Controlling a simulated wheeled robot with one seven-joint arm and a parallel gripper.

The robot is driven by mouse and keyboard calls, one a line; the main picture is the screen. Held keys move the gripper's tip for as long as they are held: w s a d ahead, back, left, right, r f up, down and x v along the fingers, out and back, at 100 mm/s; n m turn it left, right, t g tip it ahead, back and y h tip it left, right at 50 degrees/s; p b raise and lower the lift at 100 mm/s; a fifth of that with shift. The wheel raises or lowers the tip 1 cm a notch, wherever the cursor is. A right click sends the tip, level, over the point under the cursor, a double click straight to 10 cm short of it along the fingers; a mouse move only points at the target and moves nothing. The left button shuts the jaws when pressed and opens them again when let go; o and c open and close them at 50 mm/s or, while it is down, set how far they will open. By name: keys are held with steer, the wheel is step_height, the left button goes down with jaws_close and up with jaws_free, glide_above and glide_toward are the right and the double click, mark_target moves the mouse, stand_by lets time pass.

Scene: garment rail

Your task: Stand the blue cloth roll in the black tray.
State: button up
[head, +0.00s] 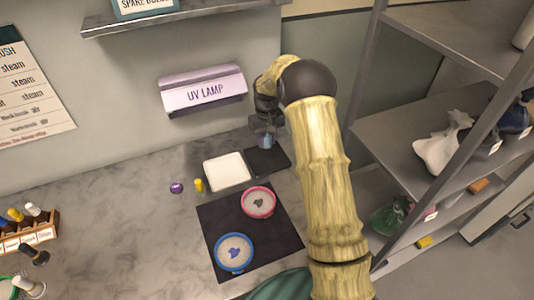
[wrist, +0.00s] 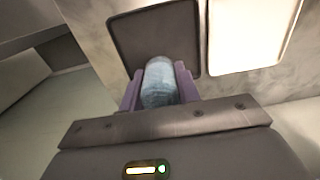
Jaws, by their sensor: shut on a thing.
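The blue cloth roll (wrist: 159,83) is between the two purple fingers of my gripper (wrist: 159,88) in the wrist view. My gripper is shut on it. The black tray (wrist: 192,31) lies just beyond the roll in the wrist view, and the roll's far end overlaps it in the picture. In the head view, the roll (head: 266,141) shows small and pale blue under my gripper (head: 265,133), at the back edge of the black tray (head: 272,161). I cannot tell whether the roll touches the tray.
A white tray (head: 227,171) is directly left of the black tray. A dark mat (head: 228,217) in front holds a pink-rimmed bowl (head: 258,202) and a blue-rimmed bowl (head: 234,253). A UV lamp (head: 204,91) is on the wall behind. Grey shelves (head: 420,135) stand to the right.

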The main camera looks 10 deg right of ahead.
mark_target(267, 144)
steer(key=shift+w+f, duration=0.1)
steer(key=shift+f, duration=1.4)
steer(key=shift+f+p, duration=0.55)
steer(key=shift+f, duration=1.3)
steer(key=shift+f, duration=0.1)
steer(key=o, duration=1)
step_height(267, 144, up, 12)
steer(key=shift+r+b, duration=0.15)
steer(key=shift+b, duration=1.05)
